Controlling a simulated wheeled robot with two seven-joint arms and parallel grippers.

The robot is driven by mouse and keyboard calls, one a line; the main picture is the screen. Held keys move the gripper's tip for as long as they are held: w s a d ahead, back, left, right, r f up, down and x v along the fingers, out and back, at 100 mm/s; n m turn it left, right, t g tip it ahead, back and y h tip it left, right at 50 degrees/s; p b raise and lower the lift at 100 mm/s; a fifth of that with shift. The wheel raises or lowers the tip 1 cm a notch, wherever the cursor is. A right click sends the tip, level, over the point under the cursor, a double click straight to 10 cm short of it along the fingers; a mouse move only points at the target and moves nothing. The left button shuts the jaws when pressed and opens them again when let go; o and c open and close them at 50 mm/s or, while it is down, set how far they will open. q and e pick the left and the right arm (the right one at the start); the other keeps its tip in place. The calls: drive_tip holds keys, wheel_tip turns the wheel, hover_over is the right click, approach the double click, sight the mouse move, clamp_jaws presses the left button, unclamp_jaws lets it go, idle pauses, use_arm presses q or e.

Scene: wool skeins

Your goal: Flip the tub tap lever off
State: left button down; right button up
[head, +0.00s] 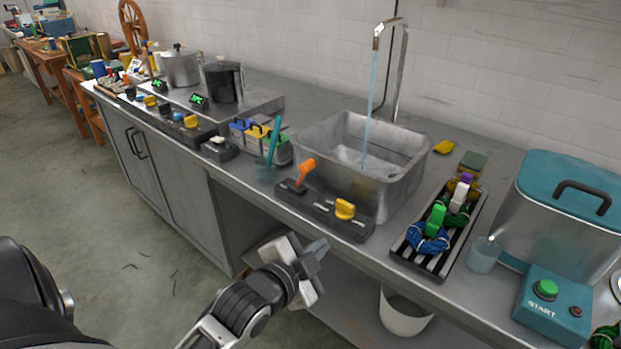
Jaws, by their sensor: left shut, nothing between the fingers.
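The metal tub (395,191) stands on the counter in the middle of the head view. Water runs in a thin stream from the tall tap (400,75) into it. A dark control panel (322,213) in front of the tub carries an orange lever (305,171), which stands up and leans right, and a yellow knob (345,209). Which of them is the tap lever is not labelled. My left gripper (318,250) is shut and empty, in front of the counter edge and below the panel, apart from both. My right gripper is not in view.
A rack with colored skeins (438,228) and a teal START box (550,305) lie to the right. A teal cup with a stick (267,170) stands left of the panel. Pots (180,68) stand farther left. A white bucket (405,315) is under the counter.

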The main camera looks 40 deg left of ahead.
sight(302, 175)
use_arm(q)
drive_tip(key=w+a+r+m+t+y, duration=0.2)
drive_tip(key=a+r+m, duration=0.1)
drive_tip(key=a+r, duration=0.2)
wheel_tip(302, 175, up, 3)
drive_tip(key=shift+w+f+b, duration=0.2)
drive_tip(key=shift+w+b, duration=0.05)
drive_tip(key=shift+b, duration=0.05)
drive_tip(key=shift+a, duration=0.1)
drive_tip(key=w+a, duration=0.1)
drive_tip(key=w, duration=0.2)
drive_tip(key=w+a+f, duration=0.1)
drive_tip(key=w+a, duration=0.1)
drive_tip(key=w, duration=0.1)
drive_tip(key=w+a+f, duration=0.1)
drive_tip(key=w, duration=0.3)
drive_tip(key=shift+a, duration=0.15)
drive_tip(key=shift+a+f, duration=0.15)
drive_tip(key=shift+a, duration=0.3)
drive_tip(key=shift+w, duration=0.1)
